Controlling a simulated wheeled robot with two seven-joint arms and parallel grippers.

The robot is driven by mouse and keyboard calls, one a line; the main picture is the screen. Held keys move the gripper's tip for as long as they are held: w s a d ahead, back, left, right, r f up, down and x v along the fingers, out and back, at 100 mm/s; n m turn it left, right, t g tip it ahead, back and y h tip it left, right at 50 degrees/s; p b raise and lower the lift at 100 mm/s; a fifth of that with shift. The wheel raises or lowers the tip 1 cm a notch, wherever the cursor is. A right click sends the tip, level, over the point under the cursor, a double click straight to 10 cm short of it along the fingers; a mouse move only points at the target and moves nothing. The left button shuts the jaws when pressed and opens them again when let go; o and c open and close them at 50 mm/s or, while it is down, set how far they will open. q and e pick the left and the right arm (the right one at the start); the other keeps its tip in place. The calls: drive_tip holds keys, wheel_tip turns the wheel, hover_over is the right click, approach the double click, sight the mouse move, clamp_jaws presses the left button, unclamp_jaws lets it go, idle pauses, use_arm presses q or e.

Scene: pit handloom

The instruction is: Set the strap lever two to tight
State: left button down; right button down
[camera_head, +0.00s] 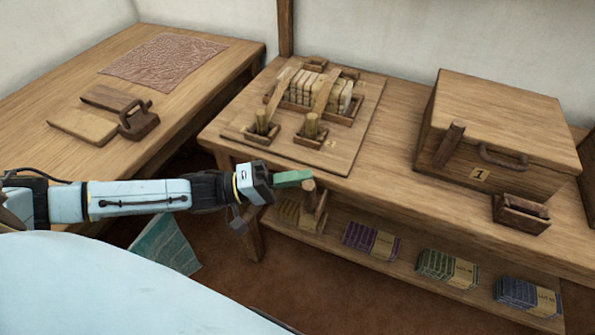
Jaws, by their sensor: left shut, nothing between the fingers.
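A wooden board (348,155) on the bench carries a row of pale wooden blocks (345,97) in a tray. Two straps cross the blocks, a left strap (277,95) and a right strap (325,93). In front of them stand two short upright levers in dark bases, a left lever (262,121) and a right lever (311,125). Their number marks are too small to read. My left gripper (296,178) is shut and empty, its green fingers pointing right. It appears in front of the bench's front edge, below and apart from both levers. My right gripper is out of view.
A lidded wooden chest (500,130) marked 1 stands right on the bench (390,180), with a small box (521,214) before it. A lower shelf (400,272) holds several bundles. A side table (190,98) at left holds a patterned sheet (163,61) and wooden blocks.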

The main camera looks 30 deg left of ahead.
use_arm(q)
drive_tip(key=shift+a, duration=0.1)
idle(0.3)
